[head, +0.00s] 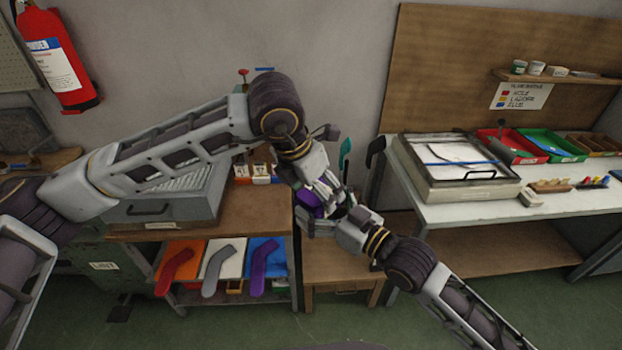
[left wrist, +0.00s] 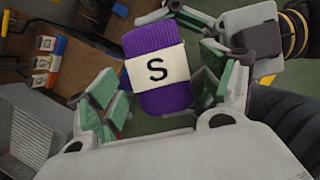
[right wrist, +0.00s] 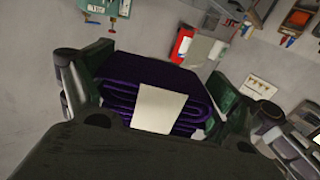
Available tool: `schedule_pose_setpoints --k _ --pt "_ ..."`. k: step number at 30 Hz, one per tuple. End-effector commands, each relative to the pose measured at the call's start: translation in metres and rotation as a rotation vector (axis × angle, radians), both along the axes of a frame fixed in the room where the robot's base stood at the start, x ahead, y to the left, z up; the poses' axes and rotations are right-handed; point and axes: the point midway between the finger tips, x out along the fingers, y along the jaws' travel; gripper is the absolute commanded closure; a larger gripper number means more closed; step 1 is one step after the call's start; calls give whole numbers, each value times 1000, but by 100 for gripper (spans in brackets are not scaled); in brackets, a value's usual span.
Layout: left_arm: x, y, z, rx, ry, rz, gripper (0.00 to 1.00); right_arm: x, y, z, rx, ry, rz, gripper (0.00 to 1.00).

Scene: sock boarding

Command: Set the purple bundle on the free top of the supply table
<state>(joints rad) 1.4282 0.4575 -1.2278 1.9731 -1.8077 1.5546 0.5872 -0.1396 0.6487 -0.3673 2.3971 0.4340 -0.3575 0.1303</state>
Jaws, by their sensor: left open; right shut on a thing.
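A purple bundle (head: 309,197) with a white paper band hangs in the air between my two grippers. In the left wrist view the bundle (left wrist: 160,92) shows a black S on the band. My right gripper (head: 335,213) is shut on the bundle. In the right wrist view its folds (right wrist: 170,90) lie between the pads. My left gripper (head: 318,190) is open, its green-padded fingers around the bundle. A brown-topped table (head: 222,224) stands at left, and a small wooden table (head: 335,265) stands below the grippers. I cannot tell which is the supply table; the arms partly hide both tops.
A grey ribbed box (head: 165,210) and several small labelled boxes (head: 262,172) stand on the left table. Sock-shaped pieces on orange, white and blue boards (head: 222,262) lie on its lower level. A white bench (head: 465,212) with a shallow case (head: 455,165) and trays stands at right.

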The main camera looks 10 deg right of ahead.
Motion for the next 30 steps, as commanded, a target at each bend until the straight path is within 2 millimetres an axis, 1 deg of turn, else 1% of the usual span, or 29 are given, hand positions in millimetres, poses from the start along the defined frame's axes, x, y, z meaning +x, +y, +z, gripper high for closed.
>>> schedule_pose_setpoints --k 3,10,15,23,30 --pt "3 -4 -13 0 2 1 20 0 0 0 1 -1 0 37" --pt "8 -9 -30 0 0 1 20 0 0 0 1 -1 0 37" --pt "9 -11 -34 0 0 0 20 0 0 0 1 -1 0 37" --pt "9 -11 -34 -1 -1 0 20 0 0 0 1 -1 0 37" --pt "9 -10 -34 1 -1 0 50 0 0 0 1 -1 0 37"
